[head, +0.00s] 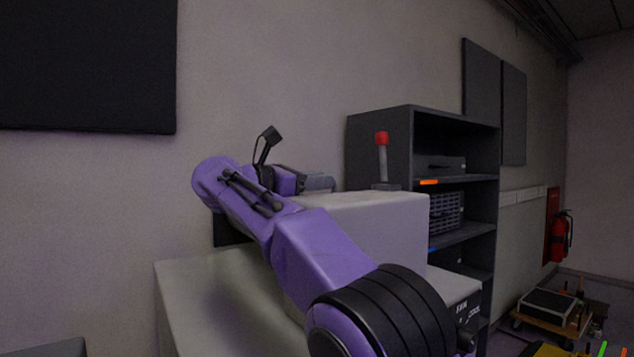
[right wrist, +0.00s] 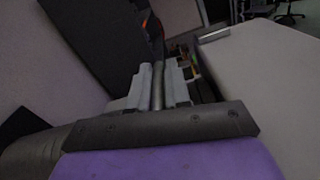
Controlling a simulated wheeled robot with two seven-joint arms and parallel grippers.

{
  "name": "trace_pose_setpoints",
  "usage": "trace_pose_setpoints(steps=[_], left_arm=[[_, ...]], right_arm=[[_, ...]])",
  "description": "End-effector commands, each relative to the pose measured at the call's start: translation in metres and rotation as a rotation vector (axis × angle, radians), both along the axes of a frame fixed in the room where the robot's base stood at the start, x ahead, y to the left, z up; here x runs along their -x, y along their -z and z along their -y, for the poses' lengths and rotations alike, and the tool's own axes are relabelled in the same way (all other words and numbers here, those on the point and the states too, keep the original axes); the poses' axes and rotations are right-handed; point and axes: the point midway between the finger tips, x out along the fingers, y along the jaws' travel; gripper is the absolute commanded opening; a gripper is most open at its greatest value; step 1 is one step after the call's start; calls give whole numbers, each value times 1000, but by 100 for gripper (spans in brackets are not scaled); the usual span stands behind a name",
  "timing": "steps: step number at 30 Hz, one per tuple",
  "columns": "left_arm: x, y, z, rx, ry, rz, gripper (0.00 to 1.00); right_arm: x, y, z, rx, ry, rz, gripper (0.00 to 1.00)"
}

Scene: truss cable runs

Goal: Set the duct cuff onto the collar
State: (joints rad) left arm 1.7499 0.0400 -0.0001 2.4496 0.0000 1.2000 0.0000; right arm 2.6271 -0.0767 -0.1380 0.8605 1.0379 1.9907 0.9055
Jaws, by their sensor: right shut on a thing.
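My right gripper (head: 318,184) reaches over the pale box from the left, low above or beside its top; the arm partly hides it. In the right wrist view its grey fingers (right wrist: 157,88) are shut on a narrow grey piece (right wrist: 158,75), which looks to be part of the duct cuff. Most of that piece is hidden by the fingers. I cannot make out the collar in either view. My left gripper is not in view.
A lower pale surface (head: 205,290) lies at the left. A fire extinguisher (head: 562,235) and a wheeled board (head: 548,312) are farther right.

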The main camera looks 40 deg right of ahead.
Motion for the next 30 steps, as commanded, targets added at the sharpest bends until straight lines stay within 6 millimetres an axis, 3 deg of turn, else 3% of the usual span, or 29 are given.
trace_pose_setpoints(steps=[2, 3, 4, 5, 15, 24, 30], left_arm=[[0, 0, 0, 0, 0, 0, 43], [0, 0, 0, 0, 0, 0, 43], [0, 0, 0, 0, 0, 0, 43], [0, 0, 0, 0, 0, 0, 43], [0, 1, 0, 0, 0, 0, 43], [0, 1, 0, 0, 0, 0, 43], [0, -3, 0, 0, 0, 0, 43]], right_arm=[[-1, 4, -1, -6, 1, 0, 0], [-1, 4, -1, -6, 1, -1, 27], [-1, 4, -1, -6, 0, -1, 37], [-1, 3, -1, -6, 0, 0, 38], [-2, 2, -8, -1, -2, 0, 38], [-9, 1, -75, 0, -2, 1, 38], [-11, 1, -103, -2, 0, 0, 38]])
